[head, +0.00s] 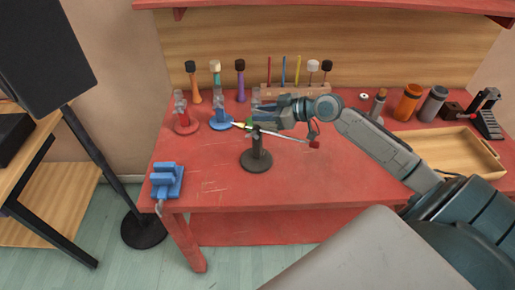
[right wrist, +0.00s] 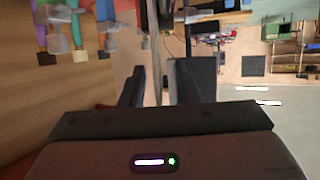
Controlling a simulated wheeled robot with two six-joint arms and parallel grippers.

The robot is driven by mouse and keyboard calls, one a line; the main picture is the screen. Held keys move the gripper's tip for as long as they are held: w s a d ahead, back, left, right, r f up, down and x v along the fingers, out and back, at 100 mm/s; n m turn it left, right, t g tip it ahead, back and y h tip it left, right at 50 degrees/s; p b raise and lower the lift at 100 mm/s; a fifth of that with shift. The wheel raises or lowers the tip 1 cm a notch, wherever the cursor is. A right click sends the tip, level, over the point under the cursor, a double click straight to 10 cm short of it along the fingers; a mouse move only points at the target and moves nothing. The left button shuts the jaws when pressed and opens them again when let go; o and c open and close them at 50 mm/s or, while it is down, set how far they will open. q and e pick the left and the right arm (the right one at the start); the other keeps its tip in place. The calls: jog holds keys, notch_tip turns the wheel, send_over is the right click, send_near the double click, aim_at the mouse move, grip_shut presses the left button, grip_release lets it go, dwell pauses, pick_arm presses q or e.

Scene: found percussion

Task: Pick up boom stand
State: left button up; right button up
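The boom stand (head: 257,158) stands upright on the red table, with a dark round base and short post. My right gripper (head: 259,109) comes in from the right and points left, just above and behind the post top in the head view. My left gripper is not in view.
A red stand (head: 185,120) and a blue stand (head: 220,119) are left of the gripper. Mallets and a wooden stick rack (head: 288,92) line the back. A blue clamp (head: 167,182) is at the front left edge. A wooden tray (head: 450,152) is right. The front middle is clear.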

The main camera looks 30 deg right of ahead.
jog(key=shift+w+a+f, duration=0.1)
jog(key=shift+w, duration=0.05)
grip_shut()
dwell(1.4)
